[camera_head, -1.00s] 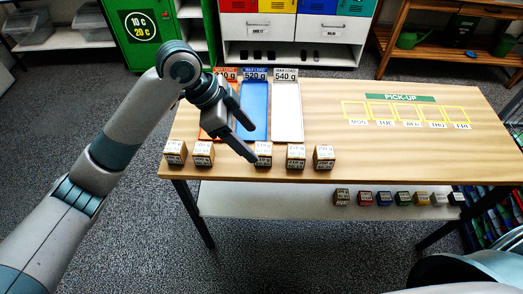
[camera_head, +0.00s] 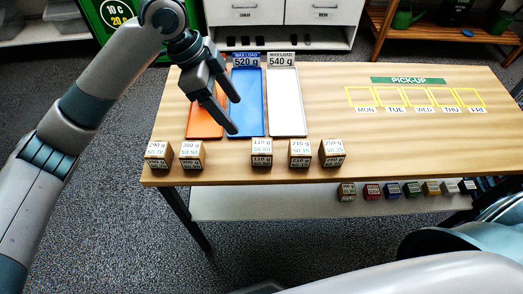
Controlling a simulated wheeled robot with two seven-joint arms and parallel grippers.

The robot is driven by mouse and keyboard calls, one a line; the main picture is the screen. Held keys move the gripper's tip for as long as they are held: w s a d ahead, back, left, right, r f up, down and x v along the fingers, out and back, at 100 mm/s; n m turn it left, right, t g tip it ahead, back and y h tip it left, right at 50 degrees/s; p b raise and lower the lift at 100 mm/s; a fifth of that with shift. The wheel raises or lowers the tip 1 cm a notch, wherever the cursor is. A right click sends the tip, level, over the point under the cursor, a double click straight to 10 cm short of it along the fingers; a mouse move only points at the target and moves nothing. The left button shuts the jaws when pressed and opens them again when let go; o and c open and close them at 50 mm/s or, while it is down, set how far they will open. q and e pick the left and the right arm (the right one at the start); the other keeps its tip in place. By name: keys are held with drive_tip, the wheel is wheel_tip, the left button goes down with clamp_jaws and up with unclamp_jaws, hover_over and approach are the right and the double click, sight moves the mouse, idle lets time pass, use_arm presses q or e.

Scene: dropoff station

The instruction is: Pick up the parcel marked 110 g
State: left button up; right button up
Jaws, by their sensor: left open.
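Several small brown cube parcels with white labels stand in a row along the table's front edge. The middle parcel (camera_head: 261,153) has a small label that seems to read 110 g; it stands upright with a gap on its left. My left gripper (camera_head: 235,115) is open and empty, its two fingers apart, over the front part of the blue tray, behind and left of that parcel and not touching it. My right gripper is not in view.
Two parcels (camera_head: 192,155) stand to the left of the gap and two more (camera_head: 301,153) to the right. Orange (camera_head: 204,124), blue (camera_head: 251,88) and white (camera_head: 286,100) trays lie behind. The table's right half (camera_head: 420,140) is clear in front of the yellow pick-up squares.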

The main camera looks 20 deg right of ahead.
use_arm(q)
drive_tip(key=shift+f, duration=0.1)
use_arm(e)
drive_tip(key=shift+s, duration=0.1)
use_arm(q)
drive_tip(key=p, duration=0.2)
approach(256, 144)
drive_tip(key=p+x, duration=0.1)
drive_tip(key=x, duration=0.5)
drive_tip(key=shift+d+f, duration=0.25)
drive_tip(key=shift+f, duration=0.45)
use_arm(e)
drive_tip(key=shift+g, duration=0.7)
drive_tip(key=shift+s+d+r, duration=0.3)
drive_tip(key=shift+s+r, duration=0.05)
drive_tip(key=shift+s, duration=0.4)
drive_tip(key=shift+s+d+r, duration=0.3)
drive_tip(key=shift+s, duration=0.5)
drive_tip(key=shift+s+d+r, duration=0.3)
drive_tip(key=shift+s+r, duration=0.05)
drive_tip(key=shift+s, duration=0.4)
use_arm(q)
drive_tip(key=shift+s, duration=0.1)
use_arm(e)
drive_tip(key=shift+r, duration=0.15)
